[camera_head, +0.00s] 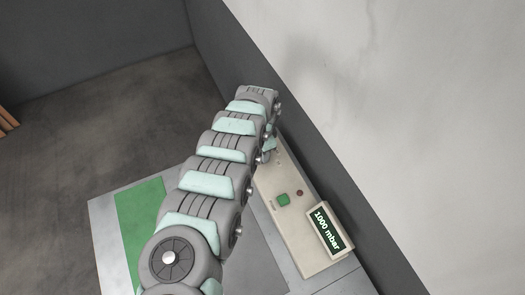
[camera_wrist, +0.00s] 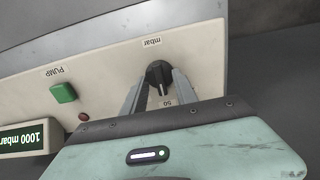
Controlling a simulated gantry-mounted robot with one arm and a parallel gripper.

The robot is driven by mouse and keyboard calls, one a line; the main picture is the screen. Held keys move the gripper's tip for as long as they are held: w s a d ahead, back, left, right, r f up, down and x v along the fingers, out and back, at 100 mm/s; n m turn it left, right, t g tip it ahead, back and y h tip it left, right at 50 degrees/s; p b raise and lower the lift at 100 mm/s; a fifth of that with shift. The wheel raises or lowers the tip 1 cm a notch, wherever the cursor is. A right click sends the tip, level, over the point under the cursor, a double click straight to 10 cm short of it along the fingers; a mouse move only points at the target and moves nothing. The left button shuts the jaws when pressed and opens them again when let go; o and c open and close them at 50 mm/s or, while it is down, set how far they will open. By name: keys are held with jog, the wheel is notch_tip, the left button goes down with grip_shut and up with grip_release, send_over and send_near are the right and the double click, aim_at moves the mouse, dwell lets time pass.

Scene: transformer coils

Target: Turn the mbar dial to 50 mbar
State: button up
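The black mbar dial (camera_wrist: 158,73) sits on the cream panel (camera_wrist: 100,72) in the wrist view. Its label "mbar" reads upside down above it, and a "50" mark shows just below it. A pale pointer line on the dial faces down toward the "50" mark. My gripper (camera_wrist: 160,76) has one finger on each side of the dial, tips close to its sides; whether they touch it I cannot tell. The display (camera_wrist: 32,136) reads 1000 mbar, as does the display in the head view (camera_head: 326,228). In the head view, my arm hides the dial and the fingers.
A green PUMP button (camera_wrist: 63,92) and a small red light (camera_wrist: 83,117) lie between the dial and the display. A wall (camera_head: 390,110) rises close behind the panel. A green area (camera_head: 143,225) lies on the bench, left of my arm.

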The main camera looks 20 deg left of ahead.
notch_tip(320, 180, up, 11)
dwell(0.7)
jog(key=shift+s, duration=0.1)
dwell(0.4)
